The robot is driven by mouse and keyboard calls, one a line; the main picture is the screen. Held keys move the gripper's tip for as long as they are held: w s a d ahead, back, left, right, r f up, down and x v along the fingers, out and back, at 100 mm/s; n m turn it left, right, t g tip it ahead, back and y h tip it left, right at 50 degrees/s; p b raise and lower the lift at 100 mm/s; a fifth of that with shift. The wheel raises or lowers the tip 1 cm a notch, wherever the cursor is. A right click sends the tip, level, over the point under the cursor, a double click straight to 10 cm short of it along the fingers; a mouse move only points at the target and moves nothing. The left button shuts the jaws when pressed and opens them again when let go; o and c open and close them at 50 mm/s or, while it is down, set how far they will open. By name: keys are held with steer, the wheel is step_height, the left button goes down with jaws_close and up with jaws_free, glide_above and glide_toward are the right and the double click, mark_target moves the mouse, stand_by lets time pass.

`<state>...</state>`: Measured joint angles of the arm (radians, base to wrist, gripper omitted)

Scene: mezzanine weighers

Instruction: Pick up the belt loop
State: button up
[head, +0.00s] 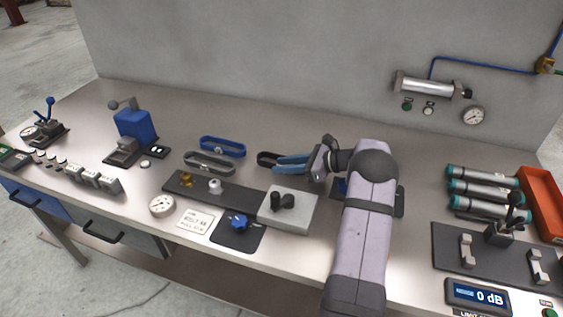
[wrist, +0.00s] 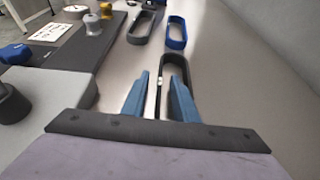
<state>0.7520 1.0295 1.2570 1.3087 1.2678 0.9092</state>
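Three belt loops lie on the bench. The black loop (head: 263,159) is nearest my gripper and partly hidden behind its fingers. The blue loop (head: 222,147) and the grey loop (head: 208,163) lie to its left. My gripper (head: 277,164) has blue fingers, is low over the bench and points left at the black loop. In the wrist view, my gripper (wrist: 160,78) is open, with a gap between the fingertips. The near part of the black loop (wrist: 187,68) shows in and beyond that gap; contact cannot be told. The blue loop (wrist: 176,32) and grey loop (wrist: 143,27) lie farther off.
A dark plate (head: 240,193) with a grey block (head: 288,211) stands in front of the loops. A blue press (head: 134,124) is at the left. Teal-ended cylinders (head: 482,193) and an orange tray (head: 541,200) are at the right. The bench behind the loops is clear.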

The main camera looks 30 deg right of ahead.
jaws_close()
steer(key=shift+r, duration=0.15)
step_height(320, 180, up, 17)
steer(key=p, duration=0.6)
stand_by(0.5)
